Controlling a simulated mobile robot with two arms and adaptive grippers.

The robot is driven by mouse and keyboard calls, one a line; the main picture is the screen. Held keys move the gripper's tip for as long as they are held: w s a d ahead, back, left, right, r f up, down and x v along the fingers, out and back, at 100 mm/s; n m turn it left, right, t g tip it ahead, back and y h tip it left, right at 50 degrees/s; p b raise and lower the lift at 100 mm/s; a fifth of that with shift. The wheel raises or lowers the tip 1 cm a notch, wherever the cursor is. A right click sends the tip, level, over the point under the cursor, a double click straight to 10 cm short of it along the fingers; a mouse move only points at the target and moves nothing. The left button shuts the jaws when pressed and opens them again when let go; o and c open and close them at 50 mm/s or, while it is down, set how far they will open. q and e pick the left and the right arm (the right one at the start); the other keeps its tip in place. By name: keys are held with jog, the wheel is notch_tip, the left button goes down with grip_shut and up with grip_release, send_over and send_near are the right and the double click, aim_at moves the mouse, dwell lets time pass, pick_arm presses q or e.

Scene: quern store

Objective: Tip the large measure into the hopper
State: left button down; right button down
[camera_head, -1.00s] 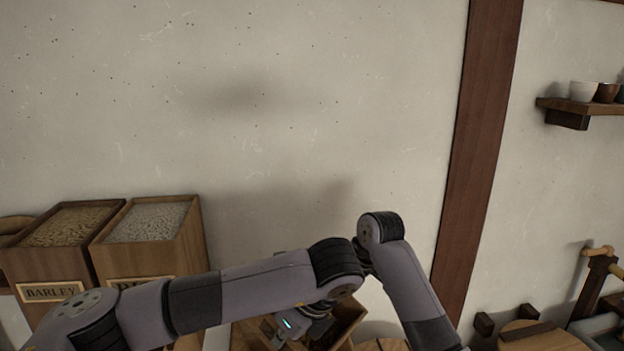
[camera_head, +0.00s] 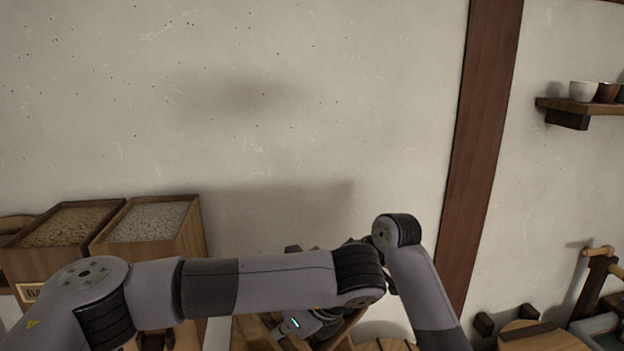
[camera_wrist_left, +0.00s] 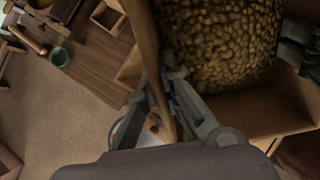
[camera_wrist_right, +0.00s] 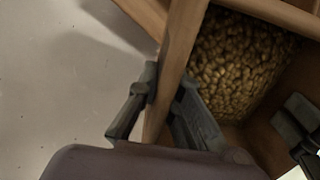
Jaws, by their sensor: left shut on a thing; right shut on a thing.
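The large measure is a wooden box (camera_wrist_left: 143,32), partly seen in both wrist views, with tan grain (camera_wrist_left: 222,38) inside. My left gripper (camera_wrist_left: 158,88) is shut on one of its wooden walls. My right gripper (camera_wrist_right: 168,82) is shut on another wall, and the same grain shows beside it in the right wrist view (camera_wrist_right: 238,62). Each wrist view also shows part of the opposite gripper at its right edge. In the head view the wooden measure (camera_head: 246,332) is mostly hidden behind my left arm. I cannot make out the hopper for certain.
Wooden bins of grain, a tan one (camera_head: 68,225) and a pale one (camera_head: 152,220), stand at the left against the wall. A post (camera_head: 480,150) and a shelf with cups (camera_head: 584,92) are to the right. A round wooden lid (camera_head: 540,338) lies low right.

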pick_arm(q)
jog(key=shift+a, duration=0.15)
pick_arm(e)
jog(key=shift+w, duration=0.15)
jog(key=shift+r, duration=0.15)
